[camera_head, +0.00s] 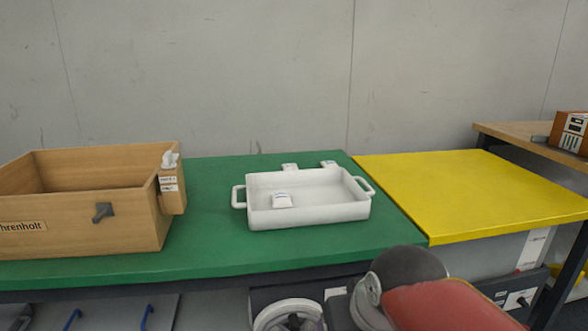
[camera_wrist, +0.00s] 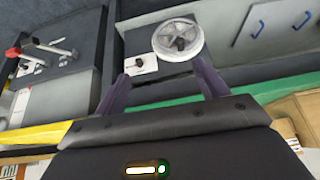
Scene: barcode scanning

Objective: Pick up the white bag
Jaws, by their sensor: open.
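A small white bag (camera_head: 282,201) with a printed label lies inside the white tray (camera_head: 310,215), towards its front left. Two more small white packets, one behind the tray's rim (camera_head: 290,167) and one further right (camera_head: 328,164), lie on the green table. My gripper (camera_wrist: 161,71) shows only in the wrist view, with its two dark purple fingers spread wide and nothing between them. It points at the area below the table, away from the tray. The white bag is not visible in the wrist view.
A wooden box (camera_head: 90,225) stands on the left of the green table (camera_head: 210,245). A tissue-like item (camera_head: 170,160) sits on its side holder. The yellow table (camera_head: 470,195) at right is bare. A white wheel-like reel (camera_wrist: 178,42) sits below table level.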

